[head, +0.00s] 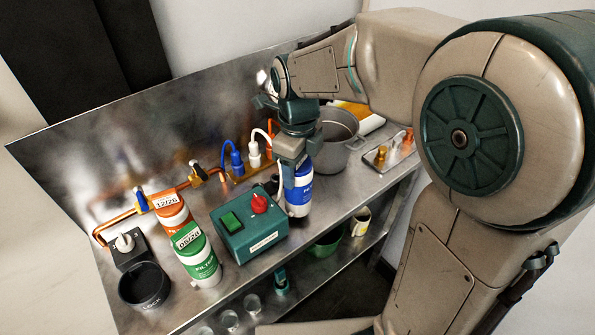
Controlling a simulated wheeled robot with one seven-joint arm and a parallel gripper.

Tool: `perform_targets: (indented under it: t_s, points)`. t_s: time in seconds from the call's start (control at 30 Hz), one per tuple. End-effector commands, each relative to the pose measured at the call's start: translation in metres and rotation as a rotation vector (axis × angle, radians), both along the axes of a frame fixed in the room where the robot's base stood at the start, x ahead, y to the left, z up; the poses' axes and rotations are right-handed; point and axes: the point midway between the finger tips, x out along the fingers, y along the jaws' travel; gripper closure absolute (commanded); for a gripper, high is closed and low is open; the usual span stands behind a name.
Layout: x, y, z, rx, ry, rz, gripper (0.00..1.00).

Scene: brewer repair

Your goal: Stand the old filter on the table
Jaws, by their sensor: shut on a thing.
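My gripper (292,158) points down and is shut on the top of a blue-and-white filter (298,190). The filter is upright, just right of the green control box, near the table's front edge. I cannot tell whether its base touches the table (335,192). A green-and-white filter (196,256) with a date label stands at the left front. An orange filter (170,207) labelled 12/26 stands behind it. The blue filter's date label, if any, is hidden by my gripper.
The green control box (250,228) with a red knob is close left of the held filter. A grey pot (341,138) stands behind right. A black round holder (145,286) and a dial box (128,246) are at far left. Copper pipes and blue and white plugs line the back.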

Motion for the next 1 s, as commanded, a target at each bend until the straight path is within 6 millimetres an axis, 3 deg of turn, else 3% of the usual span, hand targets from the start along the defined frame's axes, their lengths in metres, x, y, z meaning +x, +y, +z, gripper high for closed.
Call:
perform_targets:
  t_s: [0.17, 0.57, 0.6, 0.67, 1.0]
  points:
    - [0.0, 0.0, -0.022, 0.0, 0.001, -0.001, 0.67]
    - [0.0, 0.0, -0.028, 0.0, 0.0, 0.0, 0.67]
    - [0.0, -0.001, -0.028, 0.0, 0.0, 0.0, 0.39]
    - [0.0, -0.001, -0.028, 0.0, 0.001, 0.0, 0.23]
    - [0.0, 0.0, -0.024, 0.0, 0.0, 0.0, 0.23]
